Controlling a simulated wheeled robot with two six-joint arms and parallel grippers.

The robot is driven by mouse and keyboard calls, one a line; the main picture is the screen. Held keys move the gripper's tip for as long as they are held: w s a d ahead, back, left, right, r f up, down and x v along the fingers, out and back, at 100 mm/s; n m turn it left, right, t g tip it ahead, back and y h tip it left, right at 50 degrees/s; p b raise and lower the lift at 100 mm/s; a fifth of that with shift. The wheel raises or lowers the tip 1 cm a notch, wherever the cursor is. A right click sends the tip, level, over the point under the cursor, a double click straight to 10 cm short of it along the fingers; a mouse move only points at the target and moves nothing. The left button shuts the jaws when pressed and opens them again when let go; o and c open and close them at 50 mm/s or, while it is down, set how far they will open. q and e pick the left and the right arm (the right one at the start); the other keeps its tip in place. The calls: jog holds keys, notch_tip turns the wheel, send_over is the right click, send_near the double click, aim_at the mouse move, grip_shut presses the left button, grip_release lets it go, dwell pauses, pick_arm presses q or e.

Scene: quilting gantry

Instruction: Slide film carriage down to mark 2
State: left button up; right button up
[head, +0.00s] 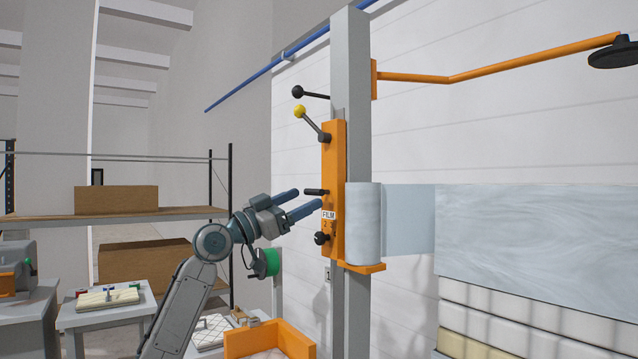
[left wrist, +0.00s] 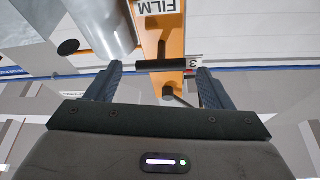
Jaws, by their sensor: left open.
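The orange film carriage (head: 334,150) sits on a grey upright post (head: 351,80) and bears a "FILM" label and a pale film roll (head: 363,225). A short black handle (head: 314,191) sticks out of the carriage; it also shows in the left wrist view (left wrist: 160,65). A lever with a yellow knob (head: 300,111) is at the carriage's top, and a dark knob (head: 321,238) is lower down. My left gripper (head: 308,199) is open at the handle. In the left wrist view the handle lies across the gap between the fingertips, not clamped. My right gripper is not in view.
A small plate marked "1" (head: 327,273) is on the post below the carriage. A plate reading "3" (left wrist: 193,64) shows in the left wrist view. An orange bin (head: 268,341) stands below. Stacked quilting (head: 530,240) is at right, shelving (head: 150,212) at left.

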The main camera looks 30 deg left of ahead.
aim_at(311, 193)
pick_arm(q)
jog(key=p+x, duration=0.1)
jog(key=x, duration=0.3)
jog(key=shift+r+p, duration=0.15)
jog(key=shift+p, duration=0.25)
jog(key=shift+w+d, duration=0.25)
jog(key=shift+w, duration=0.3)
jog(key=shift+c, duration=0.4)
